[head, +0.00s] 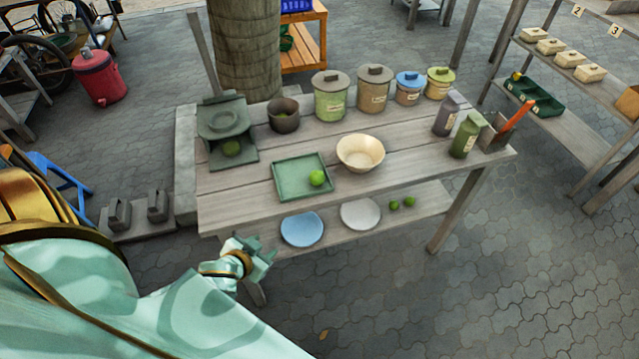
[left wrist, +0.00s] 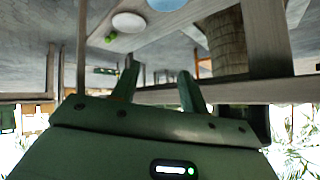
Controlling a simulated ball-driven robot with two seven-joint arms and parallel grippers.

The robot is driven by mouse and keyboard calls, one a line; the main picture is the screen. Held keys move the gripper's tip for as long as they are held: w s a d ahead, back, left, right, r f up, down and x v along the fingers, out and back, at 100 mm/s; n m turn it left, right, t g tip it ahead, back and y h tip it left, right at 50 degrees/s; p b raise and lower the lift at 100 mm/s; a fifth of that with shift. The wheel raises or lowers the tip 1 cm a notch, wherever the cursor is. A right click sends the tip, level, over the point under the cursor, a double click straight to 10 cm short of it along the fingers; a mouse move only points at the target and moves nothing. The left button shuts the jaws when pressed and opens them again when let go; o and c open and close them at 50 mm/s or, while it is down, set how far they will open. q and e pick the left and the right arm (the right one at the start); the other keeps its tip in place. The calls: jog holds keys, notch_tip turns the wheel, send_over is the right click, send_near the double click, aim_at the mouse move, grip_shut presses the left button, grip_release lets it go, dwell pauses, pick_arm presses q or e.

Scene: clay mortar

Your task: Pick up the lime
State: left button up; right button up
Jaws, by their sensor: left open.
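A bright green lime (head: 317,178) rests on the green square tray (head: 290,193) near the front of the wooden table. Two smaller green limes (head: 394,205) lie on the lower shelf to the right of the plates. They show small in the left wrist view (left wrist: 109,37). My left gripper (head: 263,249) is open and empty, in front of the table's near edge and below and left of the tray. Its two fingers stand apart in the left wrist view (left wrist: 158,85). My right gripper is out of view.
A cream bowl (head: 360,154) stands right of the tray. A dark green stand (head: 222,122) with a round green thing inside is at left. Lidded pots (head: 331,97) line the back. Blue (head: 302,229) and white (head: 360,214) plates sit on the lower shelf.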

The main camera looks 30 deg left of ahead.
pick_arm(q)
jog(key=w+d+r+n+t+h+b, duration=0.15)
jog(key=w+r+t, duration=0.25)
jog(key=w+r, duration=0.6)
jog(key=b, duration=0.3)
send_near(312, 182)
jog(key=shift+m, duration=0.25)
jog(key=x, duration=0.4)
jog(key=shift+w+f, duration=0.1)
jog(key=shift+w, duration=0.2)
jog(key=b+x, duration=0.2)
jog(key=x, duration=0.4)
jog(key=shift+w+d, duration=0.1)
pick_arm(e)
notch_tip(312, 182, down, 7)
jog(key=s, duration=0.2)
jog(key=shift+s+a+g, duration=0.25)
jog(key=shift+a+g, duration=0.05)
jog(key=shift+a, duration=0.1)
pick_arm(q)
jog(key=c, duration=0.6)
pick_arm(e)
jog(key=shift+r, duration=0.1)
